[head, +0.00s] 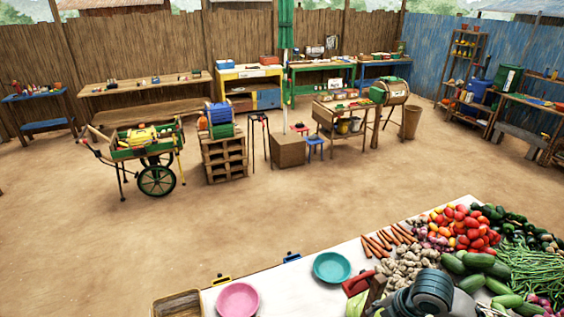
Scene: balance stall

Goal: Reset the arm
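No gripper of mine can be made out in the head view. My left arm does not show. A dark grey, rounded, ringed shape (432,291) stands at the bottom right, over the near edge of the vegetable table. It may be a link of my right arm, but I cannot tell for sure, and no fingers show on it.
The white-topped table (292,294) holds a pink bowl (238,300), a teal bowl (332,267), carrots (388,240), tomatoes (468,228) and cucumbers (478,262). A green cart (145,150) and a crate stack (223,155) stand beyond. The dirt floor between is clear.

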